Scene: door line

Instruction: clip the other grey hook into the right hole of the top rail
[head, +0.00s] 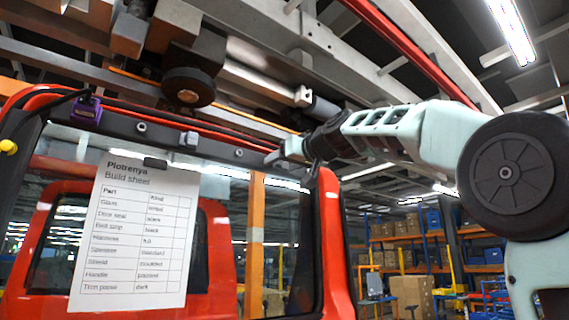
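The top rail (165,133) is the dark bar along the top of the red door frame. It has a round hole (141,126) on the left and a right hole (238,153), which looks empty. Between them a small grey hook (188,138) sits on the rail. My gripper (283,155) is at the rail's right end, right of the right hole, seen side-on. A small grey piece shows at its tip. I cannot tell whether this is a finger or the other grey hook, nor whether the fingers are open or touch the rail.
A build sheet (135,235) hangs over the door glass under a dark clip (155,163). A purple device (87,108) sits at the rail's left end. An overhead carrier with a dark roller (188,87) hangs close above the rail. Shelves (405,250) stand far right.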

